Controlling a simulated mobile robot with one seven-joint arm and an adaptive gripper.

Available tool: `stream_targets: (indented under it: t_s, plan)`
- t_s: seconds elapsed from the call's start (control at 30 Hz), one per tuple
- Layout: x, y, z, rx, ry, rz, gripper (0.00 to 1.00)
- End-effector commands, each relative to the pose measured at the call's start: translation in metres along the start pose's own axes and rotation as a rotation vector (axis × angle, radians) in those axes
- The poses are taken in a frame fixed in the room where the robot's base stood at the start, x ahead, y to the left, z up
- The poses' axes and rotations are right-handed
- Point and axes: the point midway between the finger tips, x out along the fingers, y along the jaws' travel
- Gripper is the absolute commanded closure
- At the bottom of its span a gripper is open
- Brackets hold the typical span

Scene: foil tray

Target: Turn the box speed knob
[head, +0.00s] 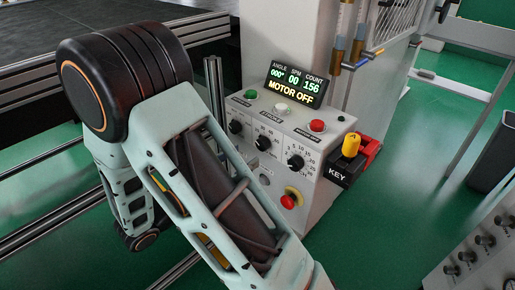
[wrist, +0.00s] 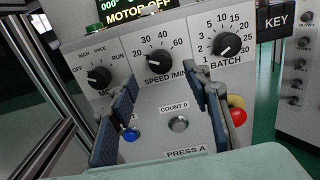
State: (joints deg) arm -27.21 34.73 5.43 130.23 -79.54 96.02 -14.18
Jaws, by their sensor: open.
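The speed knob (wrist: 157,63) is a round black knob on the white control box, above the label "SPEED /MIN" and inside a dial scale of numbers up to 60. It also shows in the head view (head: 263,143) as the middle of three black knobs. My gripper (wrist: 165,84) is open in the wrist view. Its two blue-grey padded fingers stand on either side of the column below the knob, with the knob ahead between the fingertips. Nothing is held, and no contact with the knob shows. In the head view my arm hides the gripper.
A mode knob (wrist: 99,76) sits left and a batch knob (wrist: 228,45) right of the speed knob. A blue button (wrist: 131,134) and a grey button (wrist: 178,124) lie below. A red emergency button (head: 288,201) and a KEY block (head: 340,172) are on the box's right side.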

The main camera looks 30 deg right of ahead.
Motion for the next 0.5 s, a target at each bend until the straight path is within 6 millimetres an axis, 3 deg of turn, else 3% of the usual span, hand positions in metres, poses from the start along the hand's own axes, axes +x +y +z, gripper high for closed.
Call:
stream_targets:
  t_s: [0.2, 0.5]
  plan:
    - [0.042, -0.002, -0.001, -0.001, 0.001, -0.005, 0.55]
    - [0.066, -0.001, 0.0, -0.002, 0.002, -0.002, 0.55]
